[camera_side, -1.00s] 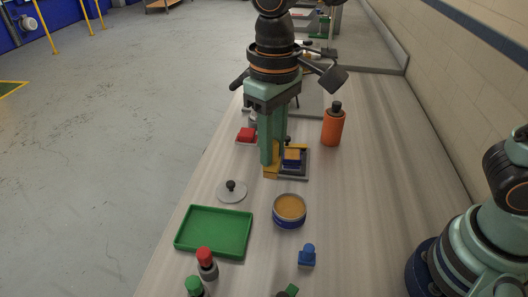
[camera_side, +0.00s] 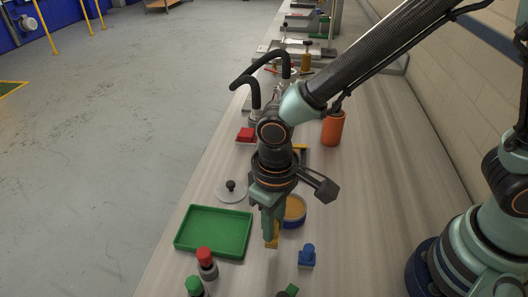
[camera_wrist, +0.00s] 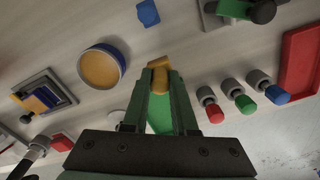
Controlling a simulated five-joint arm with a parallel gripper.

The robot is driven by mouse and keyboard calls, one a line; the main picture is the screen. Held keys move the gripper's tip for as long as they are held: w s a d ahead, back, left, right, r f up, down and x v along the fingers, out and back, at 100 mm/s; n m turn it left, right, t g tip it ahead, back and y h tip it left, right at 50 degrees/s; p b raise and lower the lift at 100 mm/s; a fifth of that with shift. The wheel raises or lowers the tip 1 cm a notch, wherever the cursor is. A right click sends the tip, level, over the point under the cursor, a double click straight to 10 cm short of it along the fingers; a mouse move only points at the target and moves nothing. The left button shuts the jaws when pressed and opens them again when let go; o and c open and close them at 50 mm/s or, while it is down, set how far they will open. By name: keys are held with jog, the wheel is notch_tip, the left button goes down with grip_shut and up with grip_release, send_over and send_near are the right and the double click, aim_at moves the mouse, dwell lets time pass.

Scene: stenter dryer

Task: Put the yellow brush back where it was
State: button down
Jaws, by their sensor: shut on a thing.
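The yellow brush (camera_side: 271,241) is between my gripper's fingertips, and it also shows in the wrist view (camera_wrist: 159,65). My gripper (camera_side: 272,232) is shut on it, pointing down, between the green tray and the round tin in the side view. Much of the brush is hidden by the fingers. I cannot tell whether its lower end touches the table. The grey stand (camera_wrist: 66,84) with a blue and yellow block on it is at the left of the wrist view. My arm mostly covers that stand in the side view.
A blue tin with orange contents (camera_side: 294,209) stands just right of my gripper. The green tray (camera_side: 213,231) lies to the left, with a knobbed lid (camera_side: 231,191) behind it. A blue stamp-like piece (camera_side: 307,256) and capped bottles (camera_side: 207,264) stand nearer the camera. An orange bottle (camera_side: 333,128) is farther back.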

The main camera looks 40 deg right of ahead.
jog(key=shift+f, duration=2.4)
jog(key=shift+f, duration=0.1)
jog(key=c, duration=0.7)
grip_release()
notch_tip(320, 180, up, 12)
jog(key=shift+w+r, duration=0.1)
jog(key=d+r+m+t, duration=0.1)
jog(key=d+r, duration=0.4)
jog(key=d, duration=0.6)
jog(key=w+d+r+m+t, duration=0.1)
jog(key=d+r+t, duration=0.3)
jog(key=d, duration=0.8)
jog(key=shift+w+d+r+m+t, duration=0.2)
jog(key=shift+w+r+m+t, duration=0.15)
jog(key=shift+m, duration=0.45)
jog(key=shift+s, duration=0.1)
